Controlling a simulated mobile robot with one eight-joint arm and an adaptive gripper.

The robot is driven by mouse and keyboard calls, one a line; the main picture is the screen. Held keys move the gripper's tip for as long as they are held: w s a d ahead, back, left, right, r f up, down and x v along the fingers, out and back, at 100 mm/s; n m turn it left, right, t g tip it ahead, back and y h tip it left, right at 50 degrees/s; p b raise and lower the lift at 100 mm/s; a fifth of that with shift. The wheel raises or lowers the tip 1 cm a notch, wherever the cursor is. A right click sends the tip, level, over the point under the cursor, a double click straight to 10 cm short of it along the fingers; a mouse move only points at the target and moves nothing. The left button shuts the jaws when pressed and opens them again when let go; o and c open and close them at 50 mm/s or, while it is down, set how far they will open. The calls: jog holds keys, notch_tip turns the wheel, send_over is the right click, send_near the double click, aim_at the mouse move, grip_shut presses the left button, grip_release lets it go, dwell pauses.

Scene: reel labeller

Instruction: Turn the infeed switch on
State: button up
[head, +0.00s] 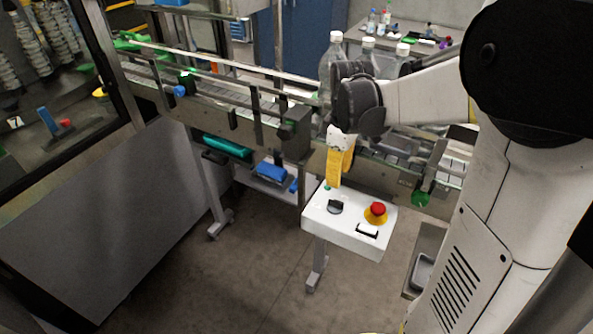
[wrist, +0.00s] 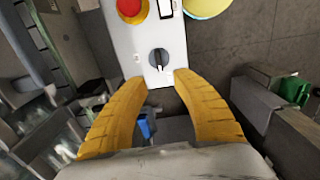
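A white control box (head: 318,216) stands on a post in front of the conveyor. On its top is a dark rotary switch (head: 336,207), probably the infeed switch; I cannot read a label. In the wrist view the switch (wrist: 159,57) shows a pale mark on the side facing my gripper. My gripper (head: 334,183), with yellow fingers, points down near the box's back edge, just behind the switch. In the wrist view the fingertips (wrist: 156,78) are apart with nothing between them, and the switch lies just beyond the gap. Contact with the box cannot be told.
A red emergency button (head: 377,208) on a yellow base and a black-and-white control (head: 367,231) sit right of the switch. The conveyor (head: 230,92) runs behind, with clear bottles (head: 334,58) near my arm. The floor in front of the box is clear.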

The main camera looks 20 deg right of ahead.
aim_at(336, 200)
jog(key=shift+s+d+f, duration=0.1)
jog(key=shift+d+f, duration=0.1)
jog(key=shift+f, duration=0.25)
notch_tip(336, 200, down, 10)
jog(key=shift+r+b, duration=0.1)
jog(key=shift+b, duration=1.1)
grip_shut()
